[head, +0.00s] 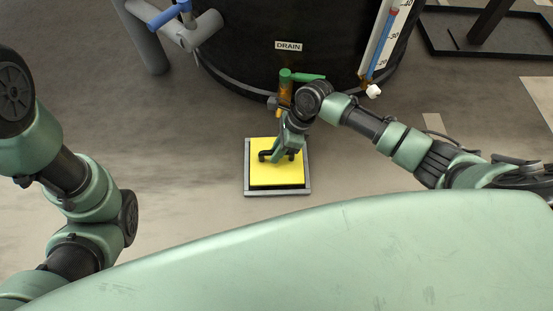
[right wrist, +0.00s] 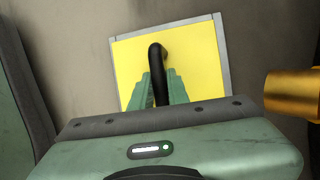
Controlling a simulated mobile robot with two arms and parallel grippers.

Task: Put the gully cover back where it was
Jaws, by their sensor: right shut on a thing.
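The yellow square gully cover (head: 277,176) lies inside a grey square frame (head: 247,178) on the floor. It also fills most of the frame in the right wrist view (right wrist: 200,65). Its black bar handle (head: 265,155) stands up from the top and shows in the right wrist view (right wrist: 155,62). My right gripper (head: 285,152) reaches down over the cover and is shut on the handle. The fingers hide part of the handle. From these views I cannot tell whether the cover rests fully down in the frame. My left gripper is out of view; only my left arm shows.
A large black tank (head: 300,55) labelled DRAIN stands just behind the cover. A green-handled drain valve (head: 303,77) with a brass outlet (right wrist: 290,94) is close to my right gripper. A blue-handled grey pipe (head: 185,32) is at upper left. Floor to the left is clear.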

